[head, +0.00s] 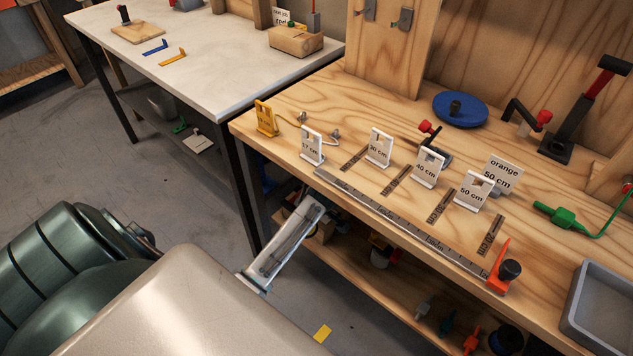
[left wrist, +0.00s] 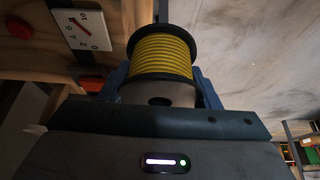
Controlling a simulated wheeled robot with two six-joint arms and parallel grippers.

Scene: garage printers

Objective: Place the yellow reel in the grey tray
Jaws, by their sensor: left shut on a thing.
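The yellow reel (left wrist: 163,52), with dark flanges and yellow strand wound on it, fills the upper middle of the left wrist view. My left gripper (left wrist: 160,90) is shut on it, with a blue finger on each side of its lower end. The reel and this gripper do not show in the head view. The grey tray (head: 574,322) is at the right edge of the head view, on the wooden bench; its right part is cut off and the visible inside looks empty. My right gripper is in neither view.
The wooden bench (head: 400,212) holds white labelled stands, a long ruler (head: 400,229), an orange stop (head: 499,272) and a green tool (head: 561,215). A blue disc (head: 460,110) lies at the back. A pale table (head: 215,65) stands at upper left.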

